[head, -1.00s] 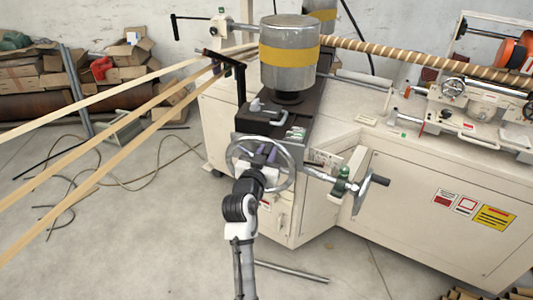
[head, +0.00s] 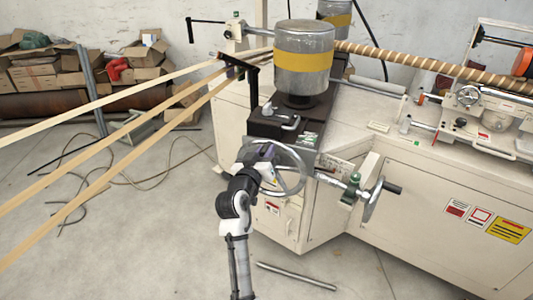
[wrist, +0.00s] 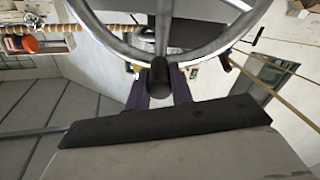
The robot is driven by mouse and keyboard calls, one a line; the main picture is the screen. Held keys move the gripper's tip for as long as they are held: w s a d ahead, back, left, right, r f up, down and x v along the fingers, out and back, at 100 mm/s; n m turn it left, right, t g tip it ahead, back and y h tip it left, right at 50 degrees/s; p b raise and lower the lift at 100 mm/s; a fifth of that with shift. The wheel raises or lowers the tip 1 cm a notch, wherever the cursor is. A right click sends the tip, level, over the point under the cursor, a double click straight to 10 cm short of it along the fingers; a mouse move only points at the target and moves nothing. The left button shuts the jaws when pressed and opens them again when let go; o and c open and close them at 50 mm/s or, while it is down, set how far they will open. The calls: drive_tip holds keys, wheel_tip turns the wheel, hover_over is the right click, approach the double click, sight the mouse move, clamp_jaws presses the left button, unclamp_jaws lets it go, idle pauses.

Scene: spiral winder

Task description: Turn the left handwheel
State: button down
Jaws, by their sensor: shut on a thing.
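The left handwheel (head: 303,179) is a metal ring with spokes on the front of the machine below the grey drum. My gripper (head: 259,156) is at the wheel's left side in the head view, partly covering it. In the wrist view, the handwheel's rim and a spoke (wrist: 161,30) fill the top. My gripper's purple fingers (wrist: 160,86) are shut on either side of the wheel's dark handle (wrist: 159,73). The finger contact itself is partly hidden by the handle.
A second handwheel (head: 373,199) with a black grip stands to the right, past a green clamp (head: 351,188). The cream cabinet (head: 420,215) spreads right. Paper strips (head: 120,133) run in from the left. A metal rod (head: 295,276) lies on the floor.

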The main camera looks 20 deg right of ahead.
drive_tip(key=c, duration=1.2)
unclamp_jaws()
drive_tip(key=shift+c, duration=0.2)
drive_tip(key=shift+s+a+f, duration=0.1)
drive_tip(key=shift+s+a, duration=0.25)
drive_tip(key=b+v, duration=0.4)
drive_tip(key=v, duration=0.9)
